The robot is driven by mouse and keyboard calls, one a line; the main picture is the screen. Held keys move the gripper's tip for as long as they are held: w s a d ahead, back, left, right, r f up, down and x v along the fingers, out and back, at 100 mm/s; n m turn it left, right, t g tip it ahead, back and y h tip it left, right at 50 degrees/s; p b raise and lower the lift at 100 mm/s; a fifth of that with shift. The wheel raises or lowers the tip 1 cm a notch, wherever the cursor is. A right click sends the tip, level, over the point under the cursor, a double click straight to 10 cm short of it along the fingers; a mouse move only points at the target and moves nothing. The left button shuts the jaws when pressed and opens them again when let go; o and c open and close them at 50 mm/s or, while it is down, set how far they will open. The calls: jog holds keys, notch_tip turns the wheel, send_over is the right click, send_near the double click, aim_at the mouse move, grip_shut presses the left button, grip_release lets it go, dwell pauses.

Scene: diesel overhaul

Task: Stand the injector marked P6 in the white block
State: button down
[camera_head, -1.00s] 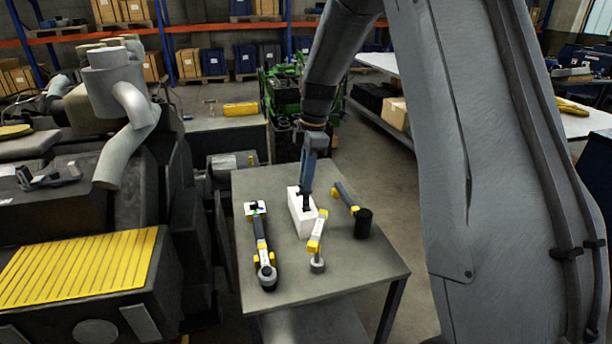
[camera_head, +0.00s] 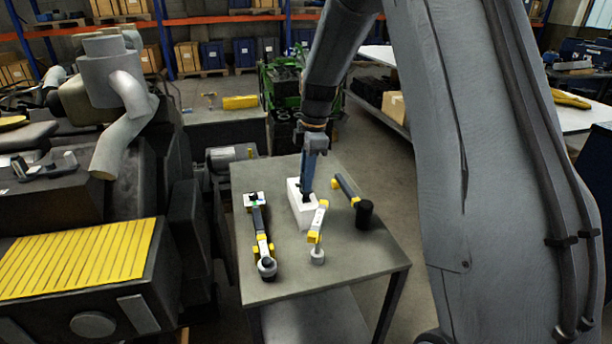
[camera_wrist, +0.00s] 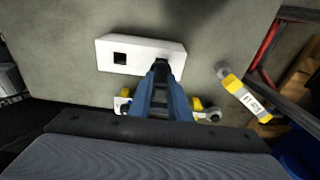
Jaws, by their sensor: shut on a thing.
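The white block (camera_head: 305,215) stands on the grey table, and in the wrist view the block (camera_wrist: 140,46) shows an empty square hole (camera_wrist: 120,58) near its left end. My gripper (camera_head: 307,198) points down at the block and is shut on a dark thing, mostly hidden by the fingers. In the wrist view my gripper (camera_wrist: 160,66) is at the block's right end. I cannot tell whether the held thing is the P6 injector or how deep it sits. A yellow-banded part with a white label (camera_head: 317,222) is in front of the block; its marking is unreadable.
A long black and yellow part (camera_head: 262,240) lies left of the block. Another with a yellow band (camera_head: 346,190) lies at the right beside a black cylinder (camera_head: 364,214). The table (camera_head: 340,262) is clear at its front right. A large engine stands to the left.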

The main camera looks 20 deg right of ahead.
jog(key=shift+f+b, duration=0.6)
jog(key=shift+f, duration=0.75)
jog(key=c, duration=1.6)
grip_release()
jog(key=shift+o, duration=0.2)
jog(key=shift+d+r+b, duration=0.25)
jog(key=shift+r+b, duration=0.3)
jog(key=shift+r, duration=1.4)
jog(key=shift+d+r+b, duration=0.2)
jog(key=shift+r+b, duration=0.35)
jog(key=shift+r, duration=1.4)
